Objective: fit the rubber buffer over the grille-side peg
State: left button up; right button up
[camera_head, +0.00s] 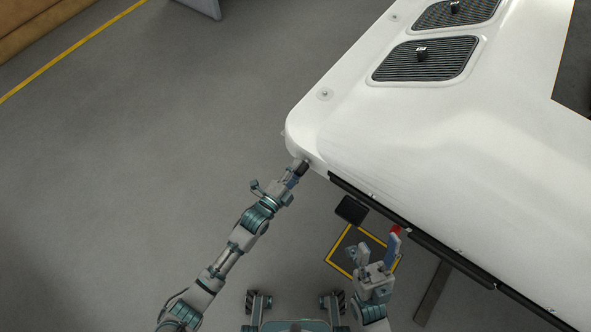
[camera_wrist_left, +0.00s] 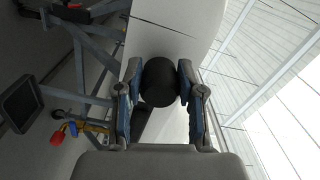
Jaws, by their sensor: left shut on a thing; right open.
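The rubber buffer (camera_wrist_left: 160,82) is a black cylinder between the two fingers of my left gripper (camera_wrist_left: 159,78) in the left wrist view. In the head view the left gripper (camera_head: 298,170) is at the near left corner of the white panel (camera_head: 420,150), with the dark buffer at its tip. I cannot tell whether the buffer touches the panel. Small round fittings (camera_head: 325,94) stand on the panel's left edge beside the grilles (camera_head: 425,59); which is the grille-side peg is unclear. My right gripper (camera_head: 378,246) is open and empty below the panel's front edge.
A black rail (camera_head: 440,250) runs along the panel's front edge. A black square plate (camera_head: 351,209) and a red part (camera_head: 395,230) are near the right gripper. A yellow-bordered floor mark (camera_head: 337,257) lies below. Open grey floor (camera_head: 150,150) is on the left.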

pick_arm(q)
jog(key=shift+w+d, duration=0.45)
jog(key=shift+w, duration=0.15)
jog(key=o, duration=1.1)
jog(key=v, duration=1.2)
